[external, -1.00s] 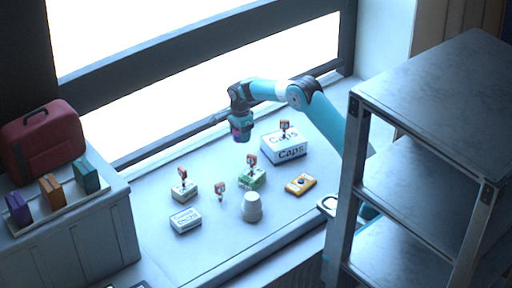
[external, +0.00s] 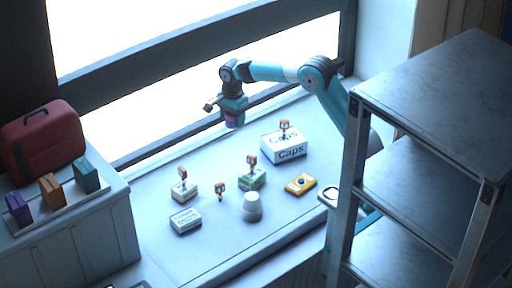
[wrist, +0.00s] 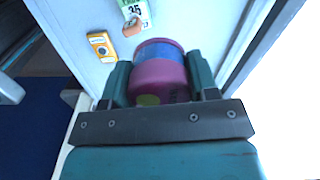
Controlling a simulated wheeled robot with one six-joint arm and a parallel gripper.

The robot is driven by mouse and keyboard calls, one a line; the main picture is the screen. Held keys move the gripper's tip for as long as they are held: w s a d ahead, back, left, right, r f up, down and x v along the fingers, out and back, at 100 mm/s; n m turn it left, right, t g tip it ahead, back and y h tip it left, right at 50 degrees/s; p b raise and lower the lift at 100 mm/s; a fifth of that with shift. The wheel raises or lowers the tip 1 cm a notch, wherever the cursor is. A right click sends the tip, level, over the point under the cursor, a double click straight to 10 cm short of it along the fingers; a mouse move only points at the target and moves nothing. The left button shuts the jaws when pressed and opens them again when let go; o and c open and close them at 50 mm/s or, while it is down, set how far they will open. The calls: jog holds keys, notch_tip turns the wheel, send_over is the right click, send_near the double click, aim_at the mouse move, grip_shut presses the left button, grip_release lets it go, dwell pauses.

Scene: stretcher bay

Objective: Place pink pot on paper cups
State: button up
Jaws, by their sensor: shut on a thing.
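The pink pot (external: 234,122) hangs below my gripper (external: 234,112), high over the back of the counter near the window. In the wrist view the pink pot (wrist: 158,82) sits between the two teal fingers, with a blue band towards its far end. My gripper (wrist: 160,82) is shut on it. I cannot make out the cups in the wrist view.
A green-and-white box (external: 252,179) with a clip on top stands just behind the cups. A yellow box (external: 300,184) lies to their right, and a white Caps box (external: 284,146) is further back. Smaller white boxes (external: 186,220) are on the left. A metal shelf (external: 430,90) stands at right.

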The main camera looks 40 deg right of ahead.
jog(key=s+a+r+n+p, duration=0.2)
jog(key=s+a+r+p, duration=0.15)
jog(key=s, duration=0.45)
jog(key=n+p, duration=0.2)
jog(key=p, duration=0.2)
send_over(252, 195)
notch_tip(252, 195, down, 15)
jog(key=shift+a+f, duration=0.1)
jog(key=shift+f, duration=1.95)
jog(key=shift+f, duration=0.1)
jog(key=o, duration=0.9)
jog(key=shift+o, duration=0.2)
